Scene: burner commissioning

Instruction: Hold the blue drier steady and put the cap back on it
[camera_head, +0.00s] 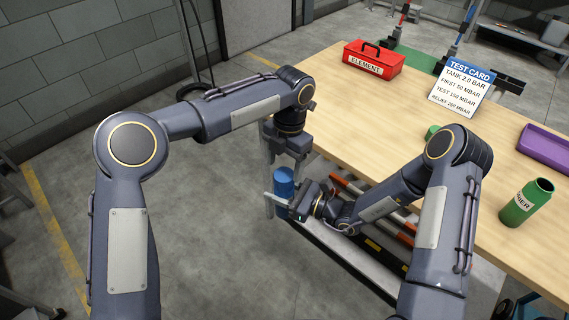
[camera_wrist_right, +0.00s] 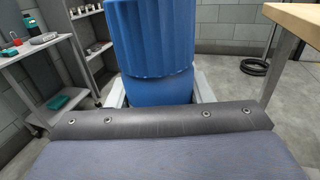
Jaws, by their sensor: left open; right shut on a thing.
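The blue drier (camera_head: 284,188) is upright off the table's left edge, beneath my left gripper (camera_head: 284,168). In the right wrist view, its smooth lower body (camera_wrist_right: 158,90) is between the pale fingers of my right gripper (camera_wrist_right: 158,97). A wider, ribbed blue cap (camera_wrist_right: 153,40) sits directly over that body with no visible gap; its top is cut off by the frame. My right gripper also shows in the head view (camera_head: 277,203), shut on the drier from the side. My left gripper points down with its fingers apart around the drier's top, holding nothing.
The wooden table (camera_head: 400,110) holds a red element box (camera_head: 373,58), a test card (camera_head: 461,88), a purple tray (camera_head: 548,148), a green drier (camera_head: 526,202) and a small green object (camera_head: 432,131) partly behind my right arm.

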